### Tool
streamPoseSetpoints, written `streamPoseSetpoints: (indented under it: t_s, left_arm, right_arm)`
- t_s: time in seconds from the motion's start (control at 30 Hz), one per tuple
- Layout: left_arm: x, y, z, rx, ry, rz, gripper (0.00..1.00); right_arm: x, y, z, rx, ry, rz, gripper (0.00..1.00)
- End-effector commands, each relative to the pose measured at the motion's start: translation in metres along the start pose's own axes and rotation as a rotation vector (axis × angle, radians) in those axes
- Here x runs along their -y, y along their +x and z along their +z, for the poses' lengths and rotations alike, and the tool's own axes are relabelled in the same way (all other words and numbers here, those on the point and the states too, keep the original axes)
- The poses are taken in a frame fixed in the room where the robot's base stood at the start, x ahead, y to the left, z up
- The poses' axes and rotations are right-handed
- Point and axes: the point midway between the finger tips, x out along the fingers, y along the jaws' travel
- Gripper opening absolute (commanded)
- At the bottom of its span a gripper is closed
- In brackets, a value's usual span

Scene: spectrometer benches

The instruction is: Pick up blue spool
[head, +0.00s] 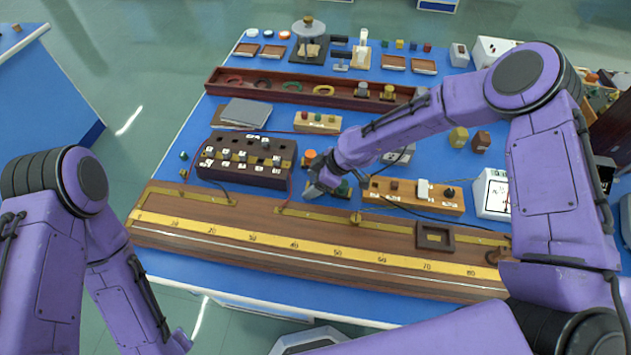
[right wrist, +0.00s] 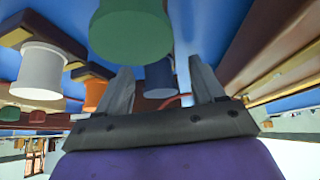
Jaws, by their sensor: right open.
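The blue spool (right wrist: 159,79) shows in the right wrist view between the two fingers of my right gripper (right wrist: 161,72), partly hidden behind a green spool (right wrist: 130,32). The fingers are apart, and I cannot tell whether either touches the blue spool. In the head view my right gripper (head: 314,188) is low over the bench, between the dark block of switches and the wooden strip. The blue spool cannot be made out there; the gripper and wrist cover that spot. My left gripper is out of the picture; only its arm shows at the left.
A white spool (right wrist: 38,72) and an orange spool (right wrist: 95,93) are close by. In the head view, a dark switch block (head: 246,160) lies left of the gripper, a wooden strip (head: 412,196) right, and a long ruler board (head: 300,262) in front.

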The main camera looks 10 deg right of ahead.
Motion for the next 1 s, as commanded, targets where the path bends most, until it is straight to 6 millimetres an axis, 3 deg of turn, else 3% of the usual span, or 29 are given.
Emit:
streamPoseSetpoints:
  t_s: [0.27,0.4,0.43,0.47,0.77,1.0]
  left_arm:
    - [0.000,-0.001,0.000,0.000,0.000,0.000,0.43]
    - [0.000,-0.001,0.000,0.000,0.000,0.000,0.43]
    - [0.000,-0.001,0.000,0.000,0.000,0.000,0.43]
    - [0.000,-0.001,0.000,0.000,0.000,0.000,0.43]
    - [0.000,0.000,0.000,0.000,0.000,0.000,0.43]
    - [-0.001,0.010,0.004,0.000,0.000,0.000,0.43]
  right_arm:
    - [0.000,0.006,0.000,0.000,0.000,0.000,0.65]
    - [0.000,0.006,0.000,0.000,0.001,0.000,0.19]
    - [0.000,0.006,0.000,0.000,0.001,0.000,0.10]
    - [0.000,0.006,0.000,0.000,0.001,0.000,0.06]
    - [-0.001,0.003,-0.001,-0.001,0.000,0.001,0.06]
    - [-0.009,-0.026,-0.018,-0.003,-0.001,0.008,0.06]
